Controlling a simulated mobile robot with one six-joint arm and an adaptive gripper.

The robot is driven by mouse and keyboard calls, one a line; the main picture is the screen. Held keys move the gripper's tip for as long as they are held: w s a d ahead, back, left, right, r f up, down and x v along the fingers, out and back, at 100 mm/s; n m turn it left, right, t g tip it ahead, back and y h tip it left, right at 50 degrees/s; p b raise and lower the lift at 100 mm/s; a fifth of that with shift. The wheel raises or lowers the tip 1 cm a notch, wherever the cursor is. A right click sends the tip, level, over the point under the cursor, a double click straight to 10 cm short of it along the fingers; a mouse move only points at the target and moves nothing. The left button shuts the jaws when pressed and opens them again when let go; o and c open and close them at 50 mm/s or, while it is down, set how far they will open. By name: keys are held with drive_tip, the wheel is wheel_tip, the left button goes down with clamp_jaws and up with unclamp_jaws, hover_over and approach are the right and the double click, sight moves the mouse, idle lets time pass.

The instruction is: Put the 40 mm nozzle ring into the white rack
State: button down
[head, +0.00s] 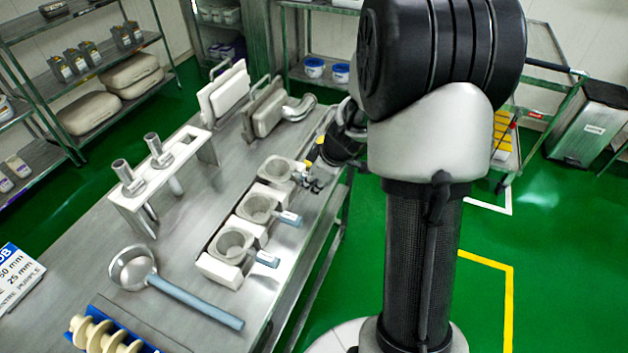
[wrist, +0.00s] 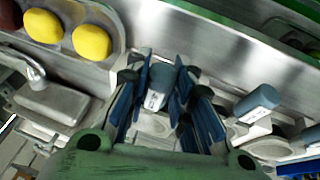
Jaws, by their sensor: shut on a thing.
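Three grey rings sit in a row of white holders: the near ring (head: 233,246), the middle ring (head: 257,208) and the back ring (head: 278,169). The near and middle ones show blue-grey tabs pointing right. My gripper (head: 313,182) is low beside the back ring, partly dark in the head view. In the wrist view my gripper (wrist: 160,100) is shut on a blue-grey tab (wrist: 158,88), apparently the back ring's. White holder surface shows below it; the ring itself is mostly hidden. I cannot read a 40 mm mark. A white rack (head: 133,201) with two upright metal tubes stands left of the rings.
A ladle (head: 195,302) and a cream screw (head: 90,335) lie at the table's near end. White plates (head: 222,92) stand upright at the back. Two neighbouring tabs (wrist: 257,103) lie right of my gripper in the wrist view. Yellow rounded things (wrist: 92,42) are upper left there.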

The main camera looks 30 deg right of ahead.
drive_tip(key=shift+f+b, duration=1.25)
drive_tip(key=shift+b, duration=0.05)
drive_tip(key=c, duration=1.3)
unclamp_jaws()
drive_tip(key=shift+o, duration=0.3)
drive_tip(key=shift+o, duration=0.6)
drive_tip(key=p+v, duration=0.2)
drive_tip(key=v, duration=0.5)
drive_tip(key=shift+r, duration=0.25)
